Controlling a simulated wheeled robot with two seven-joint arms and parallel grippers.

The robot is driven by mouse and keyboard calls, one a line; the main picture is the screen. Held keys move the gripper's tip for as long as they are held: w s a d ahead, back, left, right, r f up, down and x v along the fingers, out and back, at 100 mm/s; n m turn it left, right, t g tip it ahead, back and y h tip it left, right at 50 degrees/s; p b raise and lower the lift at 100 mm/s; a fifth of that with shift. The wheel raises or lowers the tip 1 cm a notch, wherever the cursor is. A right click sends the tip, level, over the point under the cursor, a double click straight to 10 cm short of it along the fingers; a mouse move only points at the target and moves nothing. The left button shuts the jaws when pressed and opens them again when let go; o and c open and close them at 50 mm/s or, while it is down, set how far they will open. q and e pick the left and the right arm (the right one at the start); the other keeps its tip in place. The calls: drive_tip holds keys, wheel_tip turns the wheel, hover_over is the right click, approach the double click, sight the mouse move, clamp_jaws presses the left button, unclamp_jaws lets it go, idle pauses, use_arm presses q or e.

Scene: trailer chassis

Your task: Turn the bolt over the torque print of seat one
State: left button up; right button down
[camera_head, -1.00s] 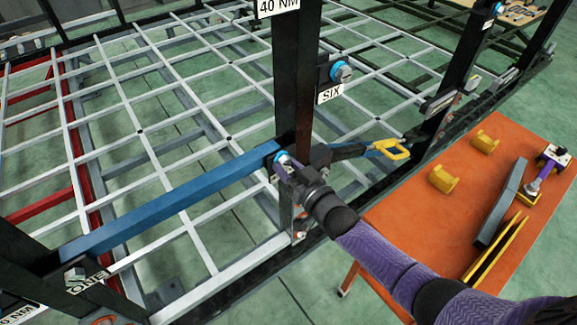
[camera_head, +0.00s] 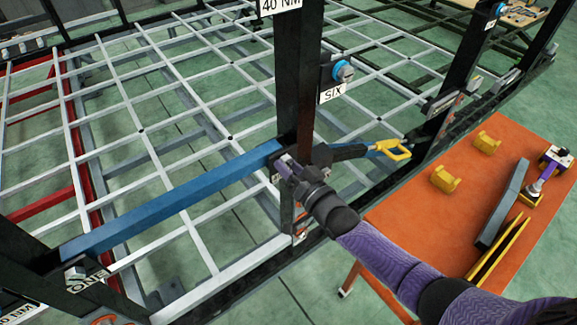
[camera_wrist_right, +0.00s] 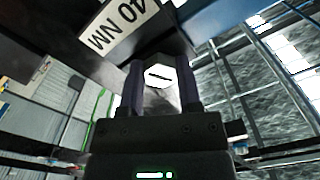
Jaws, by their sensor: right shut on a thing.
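In the head view my right gripper (camera_head: 283,165) is against the black post (camera_head: 297,70), at the right end of the blue bar (camera_head: 170,200). In the right wrist view the gripper (camera_wrist_right: 160,85) is shut on a pale hexagonal bolt head (camera_wrist_right: 158,72) with a dark slot, one finger on each side. A white "40 NM" print (camera_wrist_right: 120,25) shows above it there. In the head view the gripper hides this bolt. My left gripper is not in view.
A "40 NM" print (camera_head: 279,5) tops the post. A yellow handle (camera_head: 390,150) sticks out right of it. The orange table (camera_head: 420,215) holds yellow blocks and tools.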

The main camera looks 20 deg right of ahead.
drive_tip(key=shift+f, duration=0.1)
drive_tip(key=c, duration=0.7)
unclamp_jaws()
drive_tip(key=shift+c, duration=0.2)
drive_tip(key=o, duration=0.5)
drive_tip(key=shift+s+d, duration=0.15)
drive_tip(key=shift+s, duration=0.05)
drive_tip(key=shift+c, duration=0.2)
drive_tip(key=shift+w, duration=0.1)
drive_tip(key=p+v, duration=0.1)
drive_tip(key=v, duration=0.9)
drive_tip(key=shift+p, duration=0.35)
